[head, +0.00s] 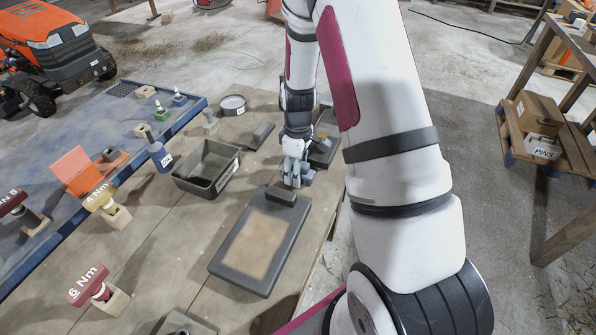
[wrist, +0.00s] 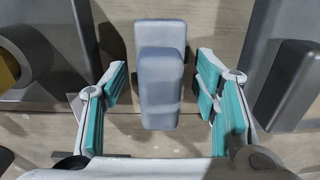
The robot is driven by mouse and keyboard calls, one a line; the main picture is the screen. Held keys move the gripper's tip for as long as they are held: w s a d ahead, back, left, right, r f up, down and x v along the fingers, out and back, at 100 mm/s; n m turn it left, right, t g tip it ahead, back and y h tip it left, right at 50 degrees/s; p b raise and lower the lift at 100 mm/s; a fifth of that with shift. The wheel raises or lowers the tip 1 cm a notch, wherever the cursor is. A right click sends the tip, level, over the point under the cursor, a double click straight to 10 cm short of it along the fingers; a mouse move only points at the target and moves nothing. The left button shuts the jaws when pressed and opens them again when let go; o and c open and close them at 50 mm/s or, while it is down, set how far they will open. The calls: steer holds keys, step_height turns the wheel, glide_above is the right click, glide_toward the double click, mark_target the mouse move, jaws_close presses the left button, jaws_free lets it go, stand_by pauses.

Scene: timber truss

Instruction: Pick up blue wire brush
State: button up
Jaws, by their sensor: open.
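A blue-grey, blocky object, which looks like the blue wire brush (wrist: 161,88), stands between my fingers in the wrist view. It has a narrower upper block over a wider part; bristles cannot be made out. My gripper (wrist: 162,70) is open, with teal finger pads on both sides of it and a visible gap on each side. In the head view my gripper (head: 293,176) points down at the table's right part, and the brush (head: 307,177) shows only partly beside the fingers.
A dark framed board (head: 236,261) lies close in front of my gripper. Dark blocks (head: 261,136) lie behind. The table's right edge is close by.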

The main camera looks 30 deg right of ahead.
steer(key=shift+c, duration=0.6)
jaws_close()
step_height(320, 180, up, 10)
steer(key=shift+r, duration=0.1)
